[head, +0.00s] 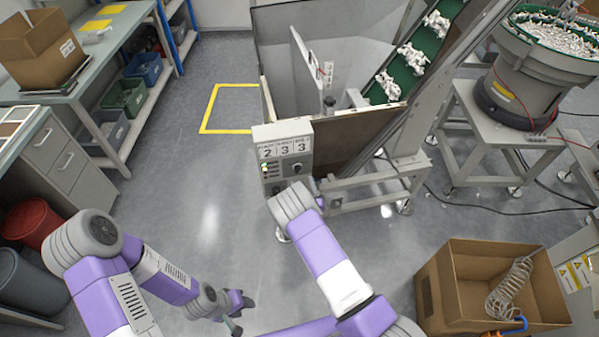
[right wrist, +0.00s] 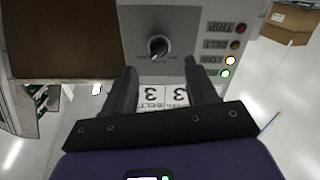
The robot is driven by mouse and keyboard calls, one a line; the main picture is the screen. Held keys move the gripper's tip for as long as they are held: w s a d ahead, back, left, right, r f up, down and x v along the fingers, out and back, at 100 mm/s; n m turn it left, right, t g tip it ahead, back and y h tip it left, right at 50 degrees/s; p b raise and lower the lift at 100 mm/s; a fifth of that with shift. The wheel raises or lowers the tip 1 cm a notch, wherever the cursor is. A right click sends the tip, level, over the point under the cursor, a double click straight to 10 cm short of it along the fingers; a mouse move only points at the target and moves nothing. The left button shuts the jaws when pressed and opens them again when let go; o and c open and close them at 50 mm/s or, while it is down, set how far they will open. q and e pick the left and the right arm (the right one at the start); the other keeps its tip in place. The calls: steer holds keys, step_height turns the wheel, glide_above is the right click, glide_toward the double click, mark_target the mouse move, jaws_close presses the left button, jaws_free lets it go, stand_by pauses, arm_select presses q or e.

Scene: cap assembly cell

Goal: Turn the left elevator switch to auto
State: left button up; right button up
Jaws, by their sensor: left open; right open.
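A grey control box (head: 285,158) stands at the front corner of the hopper. In the right wrist view the control box panel (right wrist: 205,50) appears upside down. One black rotary switch (right wrist: 158,47) with a pale pointer shows on it; its position lettering is too small to read. My right gripper (right wrist: 160,70) is open, its two fingers either side of the space just short of this switch, not closed on it. In the head view its fingers are hidden behind my wrist. My left gripper (head: 240,307) is open and empty, low over the floor, away from the box.
Beside the switch, the green lamp (right wrist: 226,73) and the lamp marked LOW (right wrist: 231,61) are lit. A green inclined conveyor (head: 405,70) rises behind the box. A cardboard box (head: 455,295) stands at the lower right. Floor left of the control box is clear.

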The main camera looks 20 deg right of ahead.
mark_target(298, 169)
steer(key=w, duration=0.6)
steer(key=shift+d+b, duration=0.15)
steer(key=shift+b, duration=0.15)
steer(key=c, duration=1)
